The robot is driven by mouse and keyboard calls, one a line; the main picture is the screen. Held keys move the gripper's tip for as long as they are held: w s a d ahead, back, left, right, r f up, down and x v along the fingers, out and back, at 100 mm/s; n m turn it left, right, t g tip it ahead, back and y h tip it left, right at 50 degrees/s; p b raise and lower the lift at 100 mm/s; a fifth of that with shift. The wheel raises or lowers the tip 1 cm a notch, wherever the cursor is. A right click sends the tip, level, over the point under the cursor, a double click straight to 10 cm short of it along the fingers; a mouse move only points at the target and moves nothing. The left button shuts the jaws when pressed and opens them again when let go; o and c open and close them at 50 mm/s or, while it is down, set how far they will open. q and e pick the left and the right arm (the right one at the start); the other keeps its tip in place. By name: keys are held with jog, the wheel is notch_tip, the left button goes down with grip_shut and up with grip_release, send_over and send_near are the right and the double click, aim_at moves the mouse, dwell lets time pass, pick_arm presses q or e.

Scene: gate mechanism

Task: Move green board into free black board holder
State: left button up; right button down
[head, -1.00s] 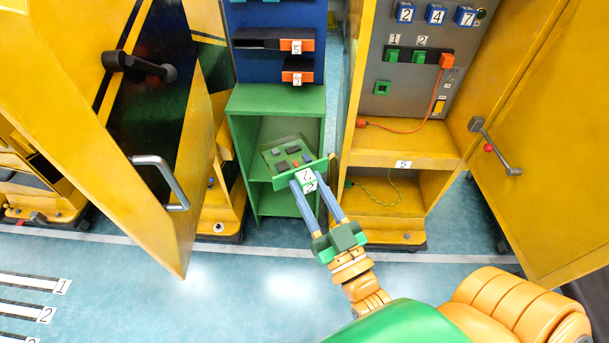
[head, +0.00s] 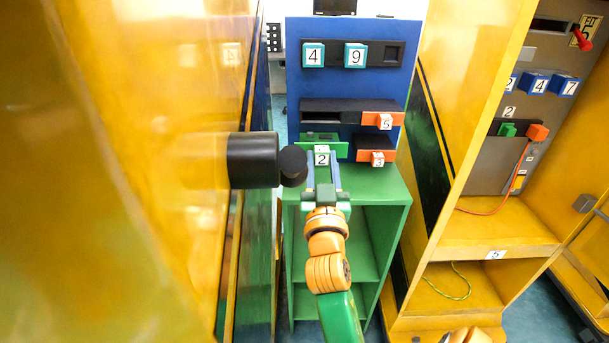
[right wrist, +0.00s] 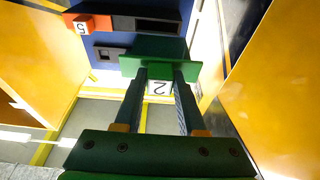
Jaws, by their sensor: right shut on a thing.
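The green board (head: 337,149) has a front plate and a handle cube marked 2. It is in front of the blue panel (head: 349,84), at the lower left black holder. The plate also shows in the right wrist view (right wrist: 184,71). I cannot tell whether the board's edge is inside the slot. My right gripper (head: 322,170) is shut on the board's handle. The upper black holder (head: 318,106) carries an orange board (head: 371,118) marked 5 on its right side. An orange board (head: 365,156) marked 3 sits lower right.
A large yellow door (head: 120,250) with a thick black handle (head: 254,160) stands close on the left of my right gripper. Below the panel is a green open shelf (head: 385,190). A yellow cabinet (head: 475,235) stands to the right.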

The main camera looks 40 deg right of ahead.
aim_at(323, 140)
jog(key=shift+w+d+r, duration=0.1)
jog(key=shift+d, duration=0.4)
jog(key=w+d, duration=0.2)
jog(key=shift+w+d, duration=0.3)
jog(key=shift+w, duration=0.1)
jog(key=shift+w+d+r, duration=0.1)
jog(key=shift+w+d, duration=0.4)
jog(key=shift+w, duration=0.05)
pick_arm(q)
jog(key=shift+s+f, duration=0.2)
jog(key=shift+s, duration=0.35)
pick_arm(e)
jog(key=shift+a, duration=0.15)
pick_arm(q)
jog(key=shift+b, duration=0.3)
jog(key=shift+f, duration=0.3)
pick_arm(e)
jog(key=shift+w+d, duration=0.85)
jog(key=shift+w, duration=0.1)
